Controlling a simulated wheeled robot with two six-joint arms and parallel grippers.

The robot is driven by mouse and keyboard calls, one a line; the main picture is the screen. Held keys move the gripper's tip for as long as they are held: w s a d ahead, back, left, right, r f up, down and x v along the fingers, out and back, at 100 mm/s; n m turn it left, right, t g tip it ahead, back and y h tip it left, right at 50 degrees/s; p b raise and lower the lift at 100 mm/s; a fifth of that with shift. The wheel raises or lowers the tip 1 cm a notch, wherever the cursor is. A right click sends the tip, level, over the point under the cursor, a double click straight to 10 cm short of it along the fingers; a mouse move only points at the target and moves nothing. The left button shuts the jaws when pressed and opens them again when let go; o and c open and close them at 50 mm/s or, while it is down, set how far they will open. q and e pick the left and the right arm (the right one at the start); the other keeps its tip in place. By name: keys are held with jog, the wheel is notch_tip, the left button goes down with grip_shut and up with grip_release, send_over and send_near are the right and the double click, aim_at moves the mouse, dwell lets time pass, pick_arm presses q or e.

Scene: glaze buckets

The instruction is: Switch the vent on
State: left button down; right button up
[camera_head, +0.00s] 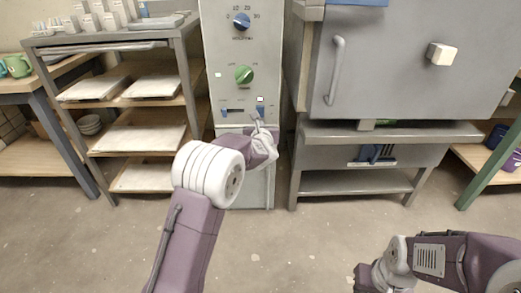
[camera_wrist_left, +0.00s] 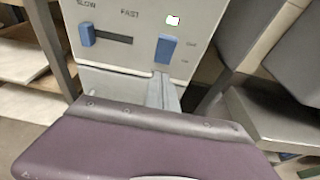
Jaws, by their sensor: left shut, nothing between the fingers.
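The grey control cabinet (camera_head: 243,60) stands ahead. Low on its front, at the right, is a blue switch (camera_head: 260,108) with a small pale square lamp (camera_head: 260,99) above it.
A blue slider (camera_wrist_left: 87,36) marked SLOW to FAST sits left of the switch. A green knob (camera_head: 244,75) and blue knob (camera_head: 242,21) are higher. A shelf rack (camera_head: 185,75) stands left, a grey kiln (camera_head: 390,75) on a stand right. Floor in front is clear.

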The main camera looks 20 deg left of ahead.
pick_arm(q)
jog(key=s+d+f+p, duration=0.1)
jog(key=s+d, duration=0.1)
jog(key=s, duration=0.7)
jog(key=shift+d+f, duration=0.15)
jog(key=shift+d, duration=0.15)
jog(key=s+a+r+m+p, duration=0.1)
jog(key=a+r+p, duration=0.1)
jog(key=r+p, duration=0.3)
jog(key=s+a+r+p, duration=0.2)
jog(key=a+r+p, duration=0.1)
jog(key=r, duration=0.3)
jog(key=s+d+f+n+g+h+p, duration=0.15)
jog(key=s+f+n+g, duration=0.6)
jog(key=s+n, duration=0.85)
jog(key=s+d+f+n+g+h, duration=0.3)
jog(key=s+f+n+g, duration=0.55)
jog(key=n, duration=1.05)
jog(key=s+r+t+p, duration=0.1)
jog(key=s+r+p, duration=0.1)
jog(key=r+p, duration=1.6)
jog(key=s+r+m+t+p, duration=0.1)
jog(key=s+r+p, duration=0.1)
jog(key=r+p, duration=1.7)
jog(key=shift+t+p, duration=0.4)
jog(key=shift+p, duration=0.15)
